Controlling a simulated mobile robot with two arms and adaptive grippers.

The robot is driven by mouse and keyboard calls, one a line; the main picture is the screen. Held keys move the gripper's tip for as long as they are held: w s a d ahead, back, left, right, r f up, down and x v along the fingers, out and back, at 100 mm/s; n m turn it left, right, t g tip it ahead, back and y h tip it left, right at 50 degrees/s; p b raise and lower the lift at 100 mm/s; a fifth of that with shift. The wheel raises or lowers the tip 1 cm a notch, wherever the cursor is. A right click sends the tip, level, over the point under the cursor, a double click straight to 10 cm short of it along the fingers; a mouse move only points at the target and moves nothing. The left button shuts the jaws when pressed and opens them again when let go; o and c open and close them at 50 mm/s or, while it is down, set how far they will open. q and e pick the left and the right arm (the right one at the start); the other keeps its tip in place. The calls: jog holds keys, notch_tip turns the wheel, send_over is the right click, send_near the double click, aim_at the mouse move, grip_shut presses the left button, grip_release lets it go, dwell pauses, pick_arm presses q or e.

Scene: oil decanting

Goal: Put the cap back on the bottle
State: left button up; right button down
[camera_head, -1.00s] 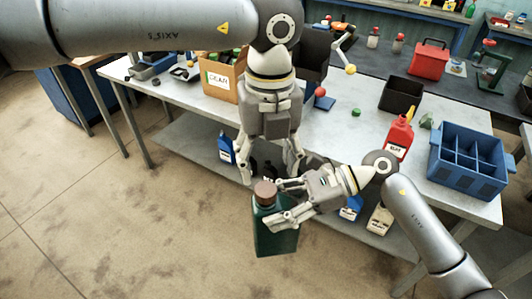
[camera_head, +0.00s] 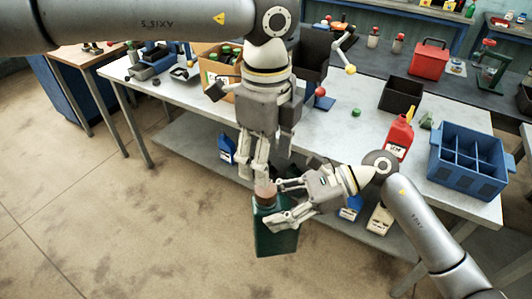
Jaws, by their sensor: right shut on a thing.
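A dark green bottle (camera_head: 275,238) hangs upright in front of the table. My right gripper (camera_head: 277,202) comes from the right and is shut on the bottle near its top. A brownish cap (camera_head: 265,190) sits at the top of the bottle; whether it is seated or loose I cannot tell. My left gripper (camera_head: 254,174) points straight down just above the cap, its fingertips at or very near it. Its fingers overlap in this view, so their opening and any contact with the cap are unclear.
The grey table (camera_head: 330,142) stands behind. On it are a red jug (camera_head: 398,138), a blue divided crate (camera_head: 468,160), a black bin (camera_head: 401,95) and a cardboard box (camera_head: 219,82) holding green-topped things. Blue bottles stand on the lower shelf. Floor at the left is clear.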

pick_arm(q)
jog(key=shift+f, duration=4)
